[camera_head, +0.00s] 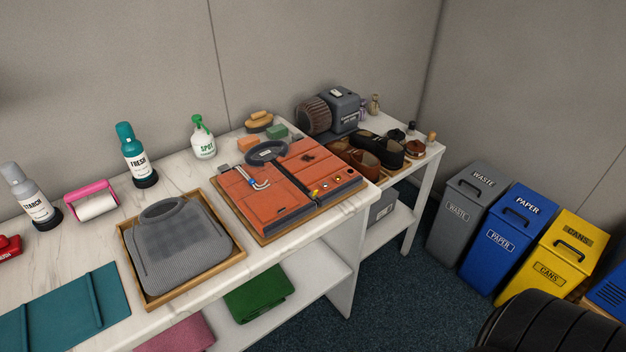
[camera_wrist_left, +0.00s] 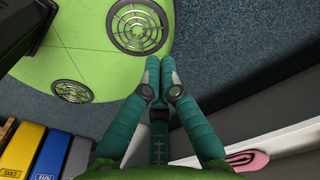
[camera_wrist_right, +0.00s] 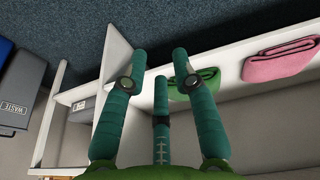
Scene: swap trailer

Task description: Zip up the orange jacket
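The orange jacket (camera_head: 258,205) lies folded flat on a wooden tray (camera_head: 268,241) on the white table in the head view. Its dark grey collar (camera_head: 267,152) is at the far end, and a dark strip runs down its front between two orange panels. Neither gripper shows in the head view.
A grey folded garment (camera_head: 181,253) on a tray lies left of the jacket. Spray bottles (camera_head: 203,137) and brushes (camera_head: 259,121) stand behind. Shoes (camera_head: 380,149) and a grey machine (camera_head: 344,108) are on the right. Bins (camera_head: 501,237) stand at the wall. Folded cloths (camera_wrist_right: 194,83) lie on the lower shelf.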

